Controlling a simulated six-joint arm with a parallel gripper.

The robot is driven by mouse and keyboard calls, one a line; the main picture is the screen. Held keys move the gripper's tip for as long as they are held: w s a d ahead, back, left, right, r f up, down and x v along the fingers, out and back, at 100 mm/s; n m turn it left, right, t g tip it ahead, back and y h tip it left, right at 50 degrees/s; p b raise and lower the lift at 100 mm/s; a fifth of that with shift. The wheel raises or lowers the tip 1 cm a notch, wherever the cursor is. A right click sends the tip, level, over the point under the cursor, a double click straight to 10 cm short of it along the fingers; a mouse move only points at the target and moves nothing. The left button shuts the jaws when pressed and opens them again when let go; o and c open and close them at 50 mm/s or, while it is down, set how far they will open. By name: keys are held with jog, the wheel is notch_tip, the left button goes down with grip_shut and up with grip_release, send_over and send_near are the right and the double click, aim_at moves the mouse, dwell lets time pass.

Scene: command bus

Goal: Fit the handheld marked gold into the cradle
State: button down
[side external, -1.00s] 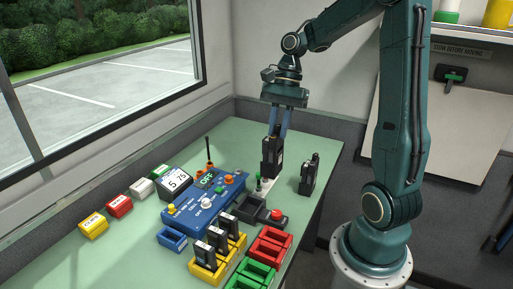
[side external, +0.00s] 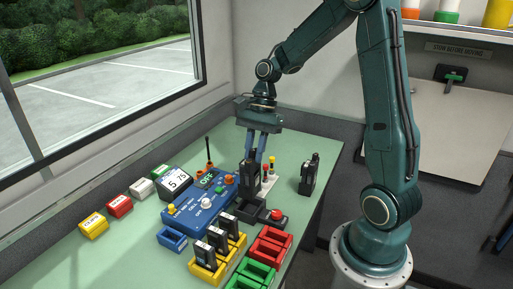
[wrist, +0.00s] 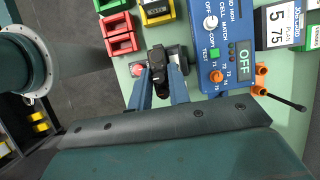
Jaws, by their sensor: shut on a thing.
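My gripper (side external: 256,149) is shut on a black handheld (side external: 249,180) and holds it upright above the far end of the dark cradle (side external: 257,210). I cannot tell whether its lower end touches the cradle. In the wrist view my gripper (wrist: 159,88) has the handheld (wrist: 157,60) between its two blue fingers, with part of the cradle (wrist: 180,53) showing beside it. A second black handheld (side external: 308,175) stands upright on the bench to the right. No gold mark can be made out on either handheld.
A blue tester box (side external: 205,200) reading OFF stands left of the cradle. A red button (side external: 276,215) is at the cradle's near right. A pale stand with coloured tops (side external: 269,178) is just behind. Yellow (side external: 207,262), red and green racks stand in front.

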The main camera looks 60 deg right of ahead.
aim_at(255, 173)
jog(key=shift+f, duration=3.9)
dwell(0.6)
jog(key=c, duration=0.9)
grip_release()
jog(key=shift+r, duration=3.5)
